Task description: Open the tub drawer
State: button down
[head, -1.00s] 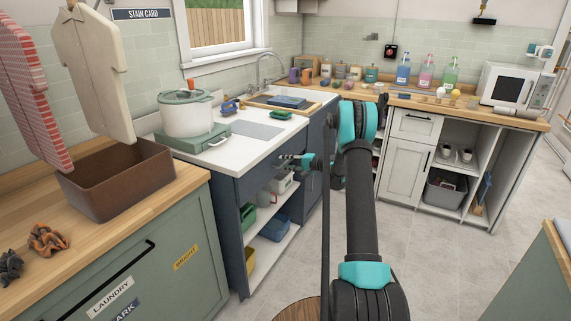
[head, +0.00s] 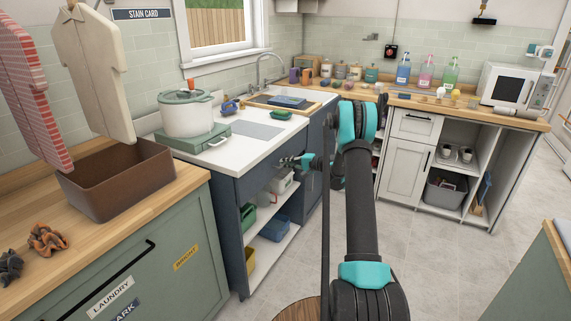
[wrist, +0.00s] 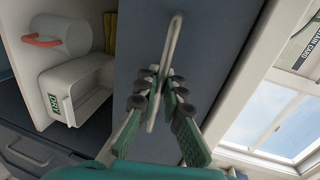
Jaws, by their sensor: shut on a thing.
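The tub drawer's dark blue front (wrist: 215,45) fills the middle of the wrist view, with a pale metal bar handle (wrist: 172,50) on it. My gripper (wrist: 158,78) is shut on this handle, its dark-padded fingers on either side of the bar. In the head view my gripper (head: 288,161) is small, at the dark blue unit (head: 235,192) under the white counter. There my arm covers part of the unit, and I cannot make out the handle or whether the drawer is out.
The white counter (head: 215,152) above bears a white pot (head: 187,117). Open shelves below hold a green bin (head: 248,216) and a blue bin (head: 274,228). A brown box (head: 115,185) sits on the left worktop. The grey floor (head: 440,260) to the right is clear.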

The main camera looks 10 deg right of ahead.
jog(key=shift+d, duration=0.1)
jog(key=f+v, duration=0.2)
jog(key=v, duration=1.1)
jog(key=d+f+v, duration=0.1)
jog(key=f+v, duration=0.2)
jog(key=v, duration=1.1)
jog(key=shift+s+f, duration=0.3)
jog(key=shift+s, duration=0.15)
jog(key=shift+d, duration=0.1)
jog(key=c, duration=1.6)
grip_release()
jog(key=v, duration=1.2)
